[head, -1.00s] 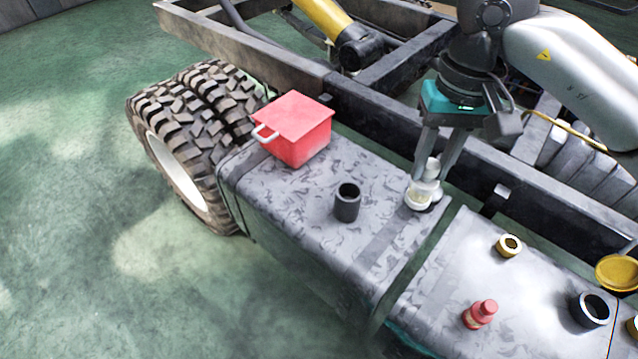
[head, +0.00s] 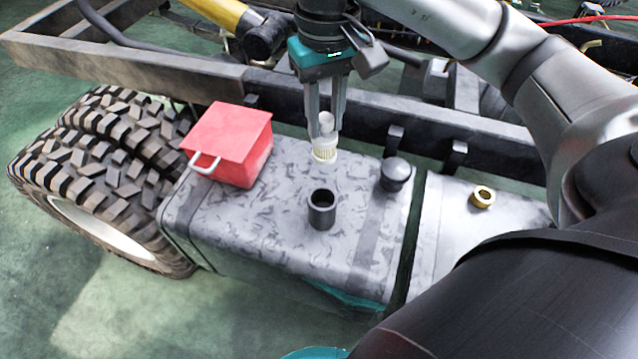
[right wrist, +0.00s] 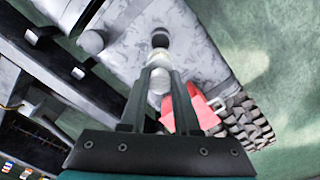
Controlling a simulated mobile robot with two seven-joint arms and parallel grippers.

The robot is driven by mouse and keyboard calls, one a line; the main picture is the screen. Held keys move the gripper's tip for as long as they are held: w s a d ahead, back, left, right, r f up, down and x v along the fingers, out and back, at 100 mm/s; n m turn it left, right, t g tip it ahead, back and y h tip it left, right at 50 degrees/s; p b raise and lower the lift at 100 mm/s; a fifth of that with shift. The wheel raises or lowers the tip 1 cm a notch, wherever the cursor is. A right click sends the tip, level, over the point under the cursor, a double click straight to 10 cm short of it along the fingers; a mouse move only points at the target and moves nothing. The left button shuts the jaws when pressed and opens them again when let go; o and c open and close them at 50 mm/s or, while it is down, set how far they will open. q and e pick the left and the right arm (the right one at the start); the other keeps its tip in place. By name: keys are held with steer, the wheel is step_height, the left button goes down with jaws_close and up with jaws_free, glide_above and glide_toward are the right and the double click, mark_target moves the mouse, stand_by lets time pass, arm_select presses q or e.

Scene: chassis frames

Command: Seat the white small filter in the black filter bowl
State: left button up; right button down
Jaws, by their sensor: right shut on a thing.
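The white small filter (head: 325,148) is a pale ribbed cylinder with a rounded white top. My right gripper (head: 326,125) is shut on its top and holds it upright over the grey tank, behind the bowl. I cannot tell exactly how high it is. The black filter bowl (head: 322,210) is a short open cylinder standing on the tank, in front of the filter and apart from it. In the right wrist view the filter (right wrist: 160,58) sits between the fingertips, with the black bowl (right wrist: 160,38) just beyond it. My left gripper is not in view.
A red box with a handle (head: 230,145) stands on the tank (head: 270,220) to the left. A chassis rail (head: 400,125) runs behind. Tank top around the bowl is clear.

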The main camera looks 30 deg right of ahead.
steer(key=shift+f+b, duration=2.8)
steer(key=shift+f, duration=5.35)
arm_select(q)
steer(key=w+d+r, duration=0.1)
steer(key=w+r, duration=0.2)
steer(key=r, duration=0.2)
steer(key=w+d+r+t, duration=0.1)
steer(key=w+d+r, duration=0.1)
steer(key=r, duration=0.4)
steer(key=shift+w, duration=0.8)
arm_select(e)
steer(key=shift+f, duration=0.35)
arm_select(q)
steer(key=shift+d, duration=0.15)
arm_select(e)
steer(key=shift+f, duration=0.1)
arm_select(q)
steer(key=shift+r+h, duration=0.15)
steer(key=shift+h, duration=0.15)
arm_select(e)
steer(key=c, duration=0.6)
jaws_free()
steer(key=shift+c, duration=0.2)
